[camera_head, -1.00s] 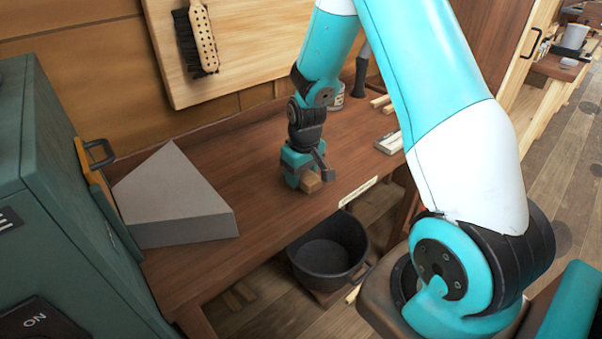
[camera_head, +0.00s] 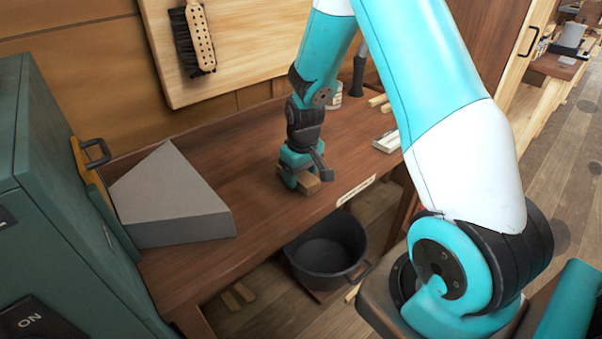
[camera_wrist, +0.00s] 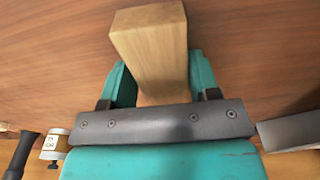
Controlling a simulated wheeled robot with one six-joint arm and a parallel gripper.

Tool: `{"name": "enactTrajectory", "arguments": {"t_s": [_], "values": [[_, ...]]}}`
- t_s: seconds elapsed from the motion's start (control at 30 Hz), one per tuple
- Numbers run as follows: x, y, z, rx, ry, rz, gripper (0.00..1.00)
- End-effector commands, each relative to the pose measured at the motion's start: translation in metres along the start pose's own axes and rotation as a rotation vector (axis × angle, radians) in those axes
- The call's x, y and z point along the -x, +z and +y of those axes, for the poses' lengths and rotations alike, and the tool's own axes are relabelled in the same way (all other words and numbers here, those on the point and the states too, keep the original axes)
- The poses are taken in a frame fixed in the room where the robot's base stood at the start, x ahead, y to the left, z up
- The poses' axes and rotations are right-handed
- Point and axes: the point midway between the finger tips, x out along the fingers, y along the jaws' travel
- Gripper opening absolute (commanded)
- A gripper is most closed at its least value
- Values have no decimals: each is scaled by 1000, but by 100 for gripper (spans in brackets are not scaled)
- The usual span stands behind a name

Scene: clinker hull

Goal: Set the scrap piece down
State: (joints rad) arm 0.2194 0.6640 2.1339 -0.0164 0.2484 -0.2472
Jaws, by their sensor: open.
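The scrap piece is a pale wooden block (camera_head: 309,185) on the brown workbench (camera_head: 262,205), close to its front edge. In the wrist view the block (camera_wrist: 152,45) lies between my two teal fingers, with its end sticking out past them. My gripper (camera_head: 296,182) is open and low over the bench around the block. In the wrist view a gap shows between the block and the left finger; the right finger is very close to it. The block's far side is hidden by the gripper in the head view.
A grey wedge-shaped block (camera_head: 170,200) stands left on the bench, beside a green cabinet (camera_head: 60,190). A black bucket (camera_head: 327,252) is below the bench front. A white tray (camera_head: 387,142), a can (camera_head: 336,97) and wood strips lie right and behind. Bench between wedge and gripper is clear.

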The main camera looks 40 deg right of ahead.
Motion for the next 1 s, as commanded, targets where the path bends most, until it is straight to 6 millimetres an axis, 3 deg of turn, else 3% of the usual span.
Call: {"name": "enactTrajectory", "arguments": {"t_s": [0.17,0.5,0.77,0.87,0.97,1.0], "values": [[15,1,-5,6,-15,-6,73],[93,0,0,1,-9,1,73],[127,0,-1,3,-10,0,73],[142,4,-22,38,-33,9,73],[168,22,-74,129,-98,33,73],[181,35,-100,178,-133,42,73]]}}
